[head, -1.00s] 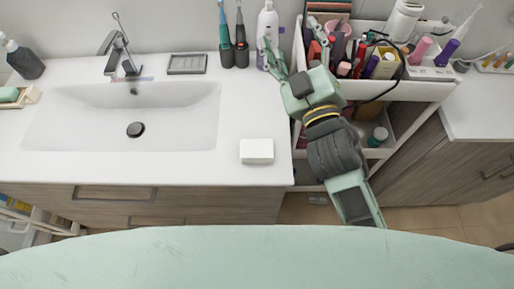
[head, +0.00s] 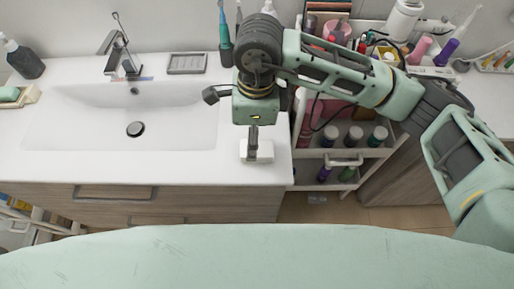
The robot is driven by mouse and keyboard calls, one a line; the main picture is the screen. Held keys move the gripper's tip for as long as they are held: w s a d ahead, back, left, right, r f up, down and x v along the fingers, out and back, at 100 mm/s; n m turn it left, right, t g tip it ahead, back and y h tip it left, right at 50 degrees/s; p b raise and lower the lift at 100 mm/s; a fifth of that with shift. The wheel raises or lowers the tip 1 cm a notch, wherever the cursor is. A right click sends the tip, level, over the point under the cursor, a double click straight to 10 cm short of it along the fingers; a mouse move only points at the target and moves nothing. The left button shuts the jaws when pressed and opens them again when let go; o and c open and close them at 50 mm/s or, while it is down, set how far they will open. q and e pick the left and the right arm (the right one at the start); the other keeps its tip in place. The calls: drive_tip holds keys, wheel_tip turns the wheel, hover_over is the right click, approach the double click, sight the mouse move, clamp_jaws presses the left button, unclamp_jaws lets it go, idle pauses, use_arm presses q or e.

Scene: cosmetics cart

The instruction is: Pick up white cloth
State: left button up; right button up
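The white cloth (head: 263,153), a small folded white block, lies on the counter to the right of the sink, near the front edge. My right gripper (head: 252,152) points down over it, with its dark fingers in front of part of the cloth. The fingers are seen edge-on, so I cannot tell whether they are open or shut, or whether they touch the cloth. My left gripper is not in view.
The white counter (head: 190,168) holds a sink basin (head: 80,110), a faucet (head: 122,60) and a grey soap dish (head: 187,64). A crowded cosmetics cart (head: 343,161) stands to the right. The counter just left of the cloth is clear.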

sight(258, 150)
drive_tip(key=shift+w+d+h, duration=0.3)
drive_tip(key=shift+w+d, duration=0.15)
drive_tip(key=shift+d, duration=0.25)
drive_tip(key=shift+d+f, duration=0.1)
drive_tip(key=shift+f, duration=0.3)
wheel_tip(258, 150, down, 6)
drive_tip(key=p, duration=0.3)
drive_tip(key=shift+r, duration=0.25)
drive_tip(key=shift+a+f+p, duration=0.2)
drive_tip(key=shift+f+p, duration=0.1)
drive_tip(key=shift+f, duration=0.35)
drive_tip(key=c, duration=1.1)
drive_tip(key=shift+r, duration=0.15)
drive_tip(key=shift+c, duration=0.2)
drive_tip(key=shift+r+b, duration=0.25)
drive_tip(key=shift+b, duration=0.05)
drive_tip(key=r+b, duration=0.2)
drive_tip(key=r, duration=0.1)
drive_tip(key=shift+s+d+r, duration=0.2)
drive_tip(key=shift+s+r, duration=0.1)
drive_tip(key=shift+s, duration=0.1)
drive_tip(key=s+d+r+b, duration=0.3)
drive_tip(key=s+d+r, duration=0.2)
drive_tip(key=s, duration=0.4)
drive_tip(key=shift+s+r, duration=0.3)
drive_tip(key=shift+r, duration=0.55)
